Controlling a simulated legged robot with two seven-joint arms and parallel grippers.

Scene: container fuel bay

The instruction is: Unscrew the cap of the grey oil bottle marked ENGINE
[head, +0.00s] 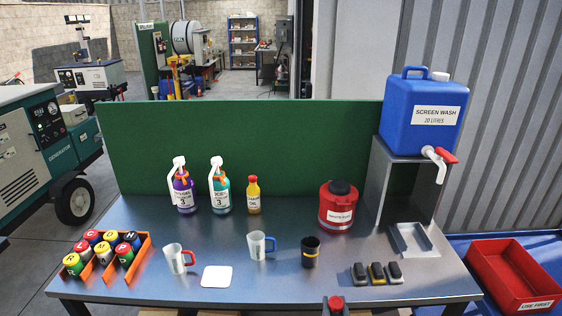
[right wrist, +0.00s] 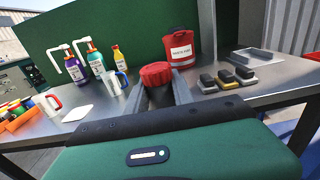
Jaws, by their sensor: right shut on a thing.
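My right gripper (head: 335,306) is at the bottom edge of the head view, in front of the table. Its fingers (right wrist: 159,88) are shut on a red ribbed cap (right wrist: 156,74), whose top also shows in the head view (head: 336,302). A dark shape shows below the cap between the fingers; I cannot tell whether it is joined to it or is the black cup behind. No grey bottle marked ENGINE can be made out. A yellow bottle (head: 254,197) with a red cap and an OIL label stands at the back. My left gripper is not in view.
A red can (head: 337,208), mugs (head: 175,259), a black cup (head: 310,257) and several small blocks (head: 377,274) are on the table. A blue screen-wash container (head: 425,110) stands on a shelf at right.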

